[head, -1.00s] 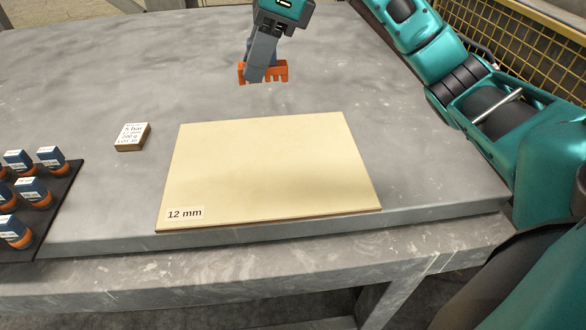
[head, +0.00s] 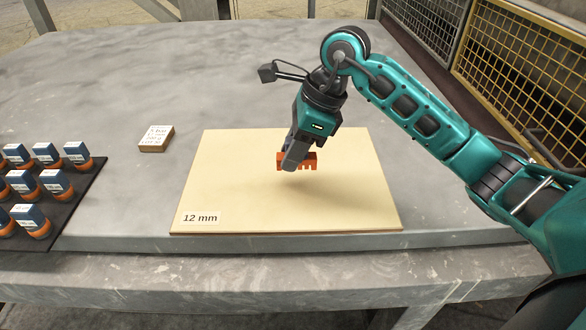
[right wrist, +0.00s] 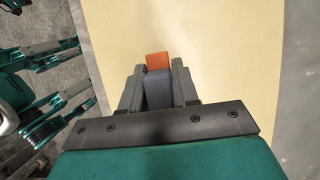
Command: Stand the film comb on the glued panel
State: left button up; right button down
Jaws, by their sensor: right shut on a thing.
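The glued panel (head: 240,195) is a pale yellow sheet labelled "12 mm", lying flat on the grey table. The film comb (head: 310,160) has an orange toothed part, teeth pointing down. My right gripper (head: 292,160) is shut on it and holds it over the panel, right of the panel's middle. A shadow lies on the panel below the comb; I cannot tell the exact gap. In the right wrist view the comb shows as an orange end (right wrist: 158,59) and a dark blue-grey part between the fingers, with the panel (right wrist: 215,50) behind.
A dark mat (head: 72,208) with several blue-and-orange labelled pieces lies at the left of the table. A small block with a white label (head: 156,138) sits left of the panel. Yellow mesh fencing (head: 500,60) stands at the right. The back of the table is clear.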

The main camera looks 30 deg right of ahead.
aim_at(293, 184)
notch_tip(293, 184, down, 4)
jog(key=shift+f, duration=0.15)
jog(key=shift+f+b, duration=0.1)
jog(key=shift+b, duration=0.25)
jog(key=c, duration=0.8)
grip_release()
jog(key=shift+c, duration=0.2)
